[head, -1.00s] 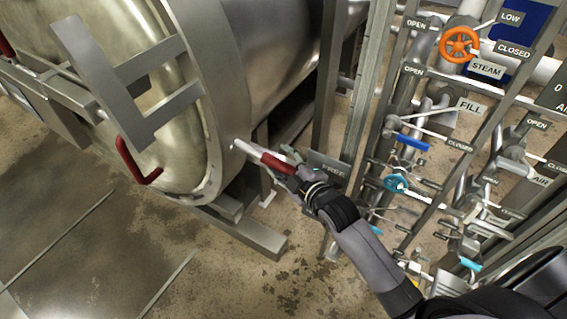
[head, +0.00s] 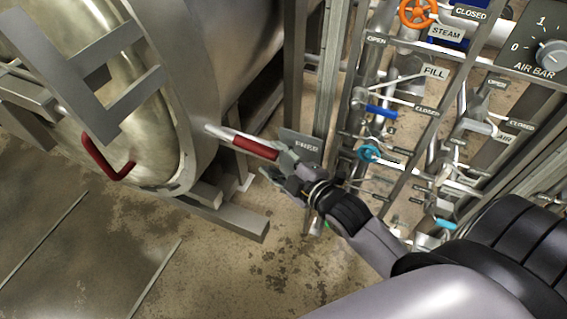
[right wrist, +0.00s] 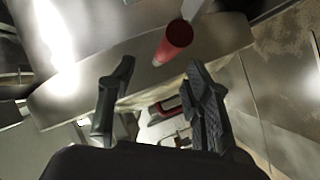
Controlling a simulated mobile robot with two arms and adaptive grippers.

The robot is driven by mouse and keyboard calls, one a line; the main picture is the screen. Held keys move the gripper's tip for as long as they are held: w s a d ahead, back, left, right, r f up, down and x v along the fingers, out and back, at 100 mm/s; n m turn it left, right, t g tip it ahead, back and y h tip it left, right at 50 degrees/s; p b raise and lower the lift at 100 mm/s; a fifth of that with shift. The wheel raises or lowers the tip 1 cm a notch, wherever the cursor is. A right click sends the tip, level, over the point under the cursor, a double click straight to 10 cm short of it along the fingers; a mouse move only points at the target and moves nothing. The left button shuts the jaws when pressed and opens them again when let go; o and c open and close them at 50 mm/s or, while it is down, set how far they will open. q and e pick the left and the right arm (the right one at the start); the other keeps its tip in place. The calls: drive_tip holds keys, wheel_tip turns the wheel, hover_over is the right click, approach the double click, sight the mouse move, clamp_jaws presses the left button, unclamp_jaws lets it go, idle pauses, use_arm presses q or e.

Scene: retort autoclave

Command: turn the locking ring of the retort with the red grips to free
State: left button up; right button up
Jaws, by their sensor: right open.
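The retort's locking ring (head: 187,85) is the broad steel band around the domed door. A red grip (head: 256,147) on a pale bar sticks out from the ring's lower right. Its outer end is close beside the grey FREE sign (head: 301,143). My right gripper (head: 279,166) is open at the grip's outer end, slightly below it. In the right wrist view the red grip (right wrist: 178,36) shows end-on beyond the two spread fingers (right wrist: 158,72), with nothing between the fingertips. My left gripper is not in view.
A red U-shaped handle (head: 103,160) is on the door, below a steel bracket (head: 75,70). To the right stands a pipe rack with an orange steam wheel (head: 418,12), a teal wheel (head: 369,153) and labelled valves. A steel post (head: 322,75) stands behind the gripper.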

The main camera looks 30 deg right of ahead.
drive_tip(key=shift+v, duration=1.45)
drive_tip(key=s+d+f+m+g+h+p, duration=0.1)
drive_tip(key=s+d+f+m+g, duration=0.15)
drive_tip(key=f, duration=1.25)
drive_tip(key=s+d+f+m+g+h, duration=0.1)
drive_tip(key=s+f+m+g, duration=0.25)
drive_tip(key=f, duration=1.25)
drive_tip(key=s+f+m+g, duration=0.1)
drive_tip(key=s+f+g, duration=0.1)
drive_tip(key=s+f, duration=0.5)
drive_tip(key=s+a+f+m+g+p, duration=0.1)
drive_tip(key=s+f, duration=0.5)
drive_tip(key=s, duration=0.7)
drive_tip(key=s+a+f+m+g, duration=0.1)
drive_tip(key=s+f+m+g, duration=0.2)
drive_tip(key=s, duration=0.7)
wheel_tip(320, 180, down, 5)
drive_tip(key=shift+s+r+g+h, duration=0.2)
drive_tip(key=shift+g+h, duration=0.1)
drive_tip(key=shift+g, duration=0.8)
drive_tip(key=shift+w, duration=0.1)
